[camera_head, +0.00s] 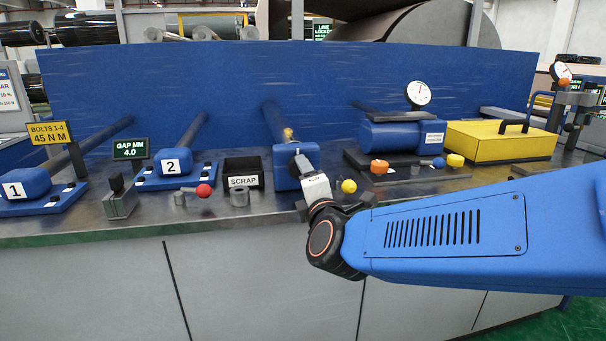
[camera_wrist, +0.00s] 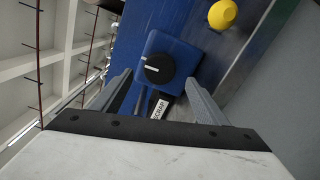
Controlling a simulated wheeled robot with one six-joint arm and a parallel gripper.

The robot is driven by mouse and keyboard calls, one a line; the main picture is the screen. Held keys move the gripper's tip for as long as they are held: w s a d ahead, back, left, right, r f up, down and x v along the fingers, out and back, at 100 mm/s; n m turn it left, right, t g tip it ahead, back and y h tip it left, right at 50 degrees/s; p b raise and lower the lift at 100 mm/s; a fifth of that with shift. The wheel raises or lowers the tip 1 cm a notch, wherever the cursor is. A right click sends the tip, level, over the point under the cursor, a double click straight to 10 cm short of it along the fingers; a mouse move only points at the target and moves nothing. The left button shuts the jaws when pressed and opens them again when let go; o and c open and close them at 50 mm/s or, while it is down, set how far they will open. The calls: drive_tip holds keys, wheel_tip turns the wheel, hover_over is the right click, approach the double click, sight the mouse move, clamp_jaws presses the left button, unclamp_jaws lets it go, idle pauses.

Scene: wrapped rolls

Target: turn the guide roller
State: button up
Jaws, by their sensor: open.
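In the wrist view the block (camera_wrist: 182,48) carries a round black knob (camera_wrist: 158,70) with a white pointer line. My gripper (camera_head: 297,166) is in front of the block and partly covers it in the head view. In the wrist view my gripper (camera_wrist: 157,82) is open, its two fingers apart on either side of the knob. I cannot tell whether they touch it. The knob's face is hidden in the head view.
A black scrap bin (camera_head: 241,166) stands left of the block, and a yellow ball-shaped knob (camera_head: 349,186) right of it. A red knob (camera_head: 204,190), blue units 1 (camera_head: 25,184) and 2 (camera_head: 171,163) are further left. A yellow case (camera_head: 497,145) and dial gauge (camera_head: 418,94) stand right.

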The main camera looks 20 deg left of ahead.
drive_tip(key=v, duration=1)
